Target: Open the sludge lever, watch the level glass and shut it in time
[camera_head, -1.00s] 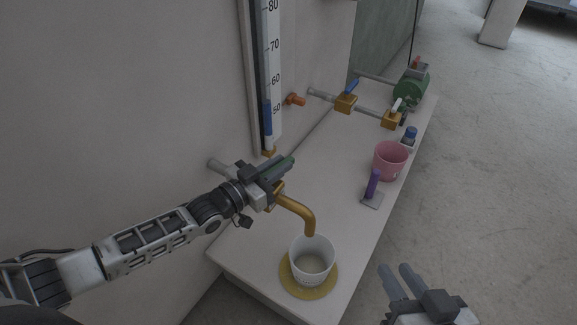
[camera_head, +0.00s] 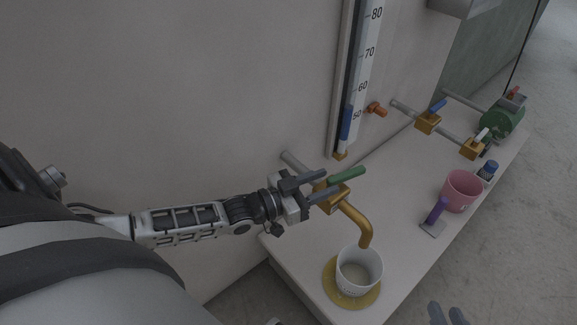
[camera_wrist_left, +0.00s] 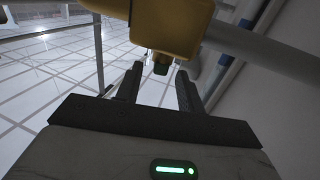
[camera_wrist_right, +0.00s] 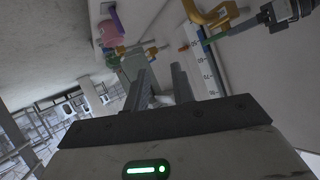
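A brass tap (camera_head: 338,196) with a green lever (camera_head: 346,173) and a curved spout stands over a white cup (camera_head: 358,268). No stream shows at the spout. My left gripper (camera_head: 322,187) is open beside the tap, fingers apart, close to the lever. In the left wrist view the yellow tap body (camera_wrist_left: 172,22) is just beyond the fingers (camera_wrist_left: 160,88), with a dark stub between them. The level glass (camera_head: 346,122) has a blue column whose top is a little above the 50 mark. My right gripper (camera_head: 449,316) is open and empty at the bottom edge.
The cup stands on a yellow round mat (camera_head: 334,291). A purple-handled tool (camera_head: 435,214), a pink bucket (camera_head: 461,191) and a blue-capped bottle (camera_head: 488,171) stand along the bench. Blue-lever (camera_head: 428,121) and white-lever (camera_head: 473,147) valves and a green pump (camera_head: 503,117) are farther back. An orange knob (camera_head: 377,109) is on the wall.

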